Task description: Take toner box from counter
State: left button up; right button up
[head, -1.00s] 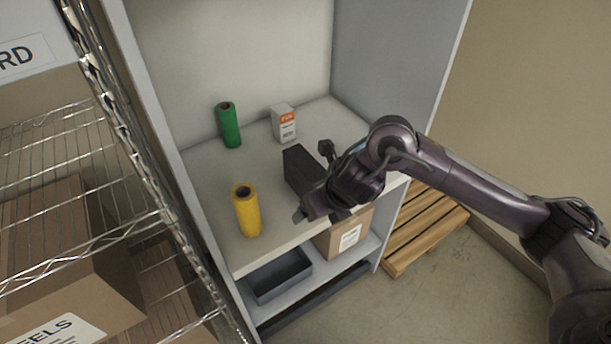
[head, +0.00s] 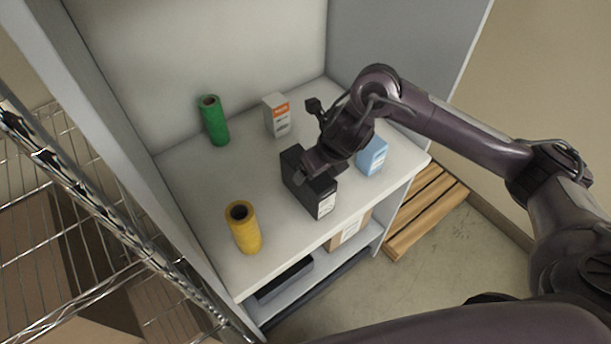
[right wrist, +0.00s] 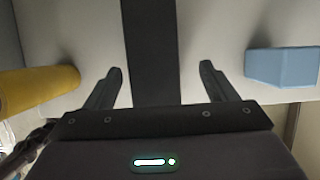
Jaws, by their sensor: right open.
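A black box (head: 314,190) with a white label on its front end stands on the white counter (head: 200,185); it looks like the toner box, though its label is too small to read. My right gripper (head: 309,173) is open at the box in the head view, partly covering it. In the right wrist view the black box (right wrist: 150,50) runs between the two spread fingers of the right gripper (right wrist: 159,85), with a gap on each side. My left gripper is not in view.
A yellow roll (head: 243,228) stands left of the black box, and a light blue box (head: 372,155) right of it. A green roll (head: 214,121) and a white-orange carton (head: 277,115) stand behind. A wire rack (head: 130,250) is at left.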

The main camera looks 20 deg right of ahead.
jog(key=shift+a+f, duration=0.2)
jog(key=shift+f, duration=0.2)
jog(key=shift+w+a+f+p, duration=0.15)
jog(key=shift+f+p, duration=0.15)
jog(key=shift+p, duration=0.1)
jog(key=x, duration=0.4)
jog(key=shift+w+a+r+p, duration=0.15)
jog(key=shift+w+a+p, duration=0.1)
jog(key=shift+p, duration=0.1)
jog(key=shift+w+f, duration=0.1)
jog(key=shift+f, duration=0.1)
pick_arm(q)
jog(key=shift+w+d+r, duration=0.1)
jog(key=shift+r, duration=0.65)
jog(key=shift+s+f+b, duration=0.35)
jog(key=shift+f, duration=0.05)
pick_arm(e)
jog(key=shift+f, duration=0.2)
